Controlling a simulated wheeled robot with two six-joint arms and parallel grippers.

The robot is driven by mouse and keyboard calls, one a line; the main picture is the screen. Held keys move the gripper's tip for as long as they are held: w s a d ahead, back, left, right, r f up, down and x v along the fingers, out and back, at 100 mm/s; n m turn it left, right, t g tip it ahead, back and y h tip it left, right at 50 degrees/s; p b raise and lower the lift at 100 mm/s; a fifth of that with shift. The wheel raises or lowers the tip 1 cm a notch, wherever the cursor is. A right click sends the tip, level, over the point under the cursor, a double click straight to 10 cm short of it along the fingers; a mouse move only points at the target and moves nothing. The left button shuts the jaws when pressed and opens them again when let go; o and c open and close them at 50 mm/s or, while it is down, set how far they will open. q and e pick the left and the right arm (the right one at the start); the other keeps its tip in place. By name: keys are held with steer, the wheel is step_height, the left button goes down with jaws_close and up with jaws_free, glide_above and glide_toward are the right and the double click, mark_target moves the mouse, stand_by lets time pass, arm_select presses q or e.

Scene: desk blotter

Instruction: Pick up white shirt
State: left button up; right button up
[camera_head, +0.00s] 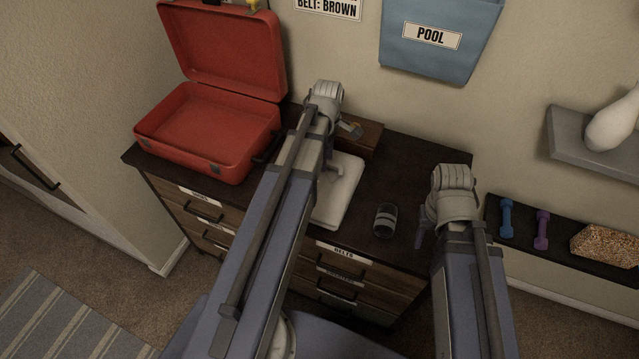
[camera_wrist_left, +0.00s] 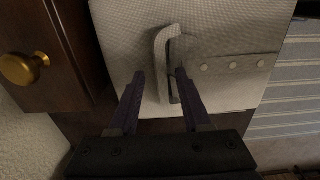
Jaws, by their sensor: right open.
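The folded white shirt (camera_head: 346,188) lies on the dark dresser top, partly hidden behind my left arm. In the left wrist view the shirt (camera_wrist_left: 240,38) fills the upper middle, with a raised collar and a row of buttons. My left gripper (camera_head: 327,158) is over the shirt's collar end. In the left wrist view its two fingers (camera_wrist_left: 160,76) are apart, with the collar's folded edge showing between them; I cannot tell whether they touch it. My right gripper (camera_head: 421,236) is open and empty near the dresser's right edge, apart from the shirt.
An open red suitcase (camera_head: 205,135) stands on the dresser's left side. A wooden box (camera_head: 368,137) with a brass knob (camera_wrist_left: 24,68) is behind the shirt. A dark cylindrical item (camera_head: 385,220) stands to the shirt's right. A low shelf with dumbbells (camera_head: 507,218) is at the right.

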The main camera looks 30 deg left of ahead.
arm_select(q)
jaws_close()
stand_by(1.2)
